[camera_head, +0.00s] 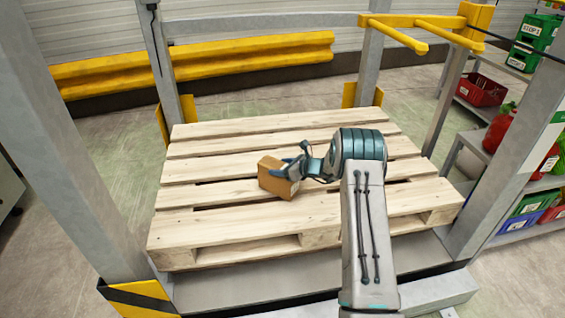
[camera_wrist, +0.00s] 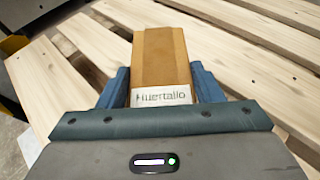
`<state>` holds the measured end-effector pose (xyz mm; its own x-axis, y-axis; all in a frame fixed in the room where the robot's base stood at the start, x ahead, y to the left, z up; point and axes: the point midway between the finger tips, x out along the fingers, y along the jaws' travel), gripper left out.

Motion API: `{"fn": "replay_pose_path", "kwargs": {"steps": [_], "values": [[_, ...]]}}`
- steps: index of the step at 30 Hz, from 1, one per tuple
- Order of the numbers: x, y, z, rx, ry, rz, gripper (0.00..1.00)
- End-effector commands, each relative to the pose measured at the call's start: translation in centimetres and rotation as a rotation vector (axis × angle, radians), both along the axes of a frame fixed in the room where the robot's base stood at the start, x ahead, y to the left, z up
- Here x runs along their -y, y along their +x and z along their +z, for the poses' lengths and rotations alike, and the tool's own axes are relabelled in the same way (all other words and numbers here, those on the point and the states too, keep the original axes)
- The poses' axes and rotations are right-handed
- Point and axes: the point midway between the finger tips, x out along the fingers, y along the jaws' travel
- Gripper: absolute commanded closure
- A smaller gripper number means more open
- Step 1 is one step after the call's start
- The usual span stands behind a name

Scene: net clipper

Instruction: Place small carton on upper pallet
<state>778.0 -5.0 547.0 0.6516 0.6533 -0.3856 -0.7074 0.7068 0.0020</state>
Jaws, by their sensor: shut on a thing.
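The small carton (camera_head: 275,180) is a brown box with a white label at one end. It is at the middle of the wooden pallet (camera_head: 220,222) in the head view, on or just above the slats; I cannot tell which. My gripper (camera_head: 290,170) is shut on it, coming from the right. In the wrist view the carton (camera_wrist: 160,62) sits between the two blue fingers of my gripper (camera_wrist: 163,88), its label facing my palm. The pallet slats (camera_wrist: 235,45) show behind it.
Grey posts (camera_head: 60,150) stand at the pallet's corners. Yellow bars (camera_head: 400,38) stick out above the back right. A shelf with red (camera_head: 481,90) and green bins (camera_head: 537,30) stands at right. The rest of the pallet top is clear.

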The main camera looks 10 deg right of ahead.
Motion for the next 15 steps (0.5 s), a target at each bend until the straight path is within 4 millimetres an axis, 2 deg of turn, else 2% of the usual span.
{"fn": "replay_pose_path", "kwargs": {"steps": [13, 14, 15], "values": [[-0.01, 0.21, -0.44, 0.009, 0.004, 0.0, 1.0], [0.04, 0.06, -0.73, 0.002, 0.0, -0.001, 0.32], [0.05, 0.05, -0.72, 0.002, 0.0, -0.001, 0.21]]}}
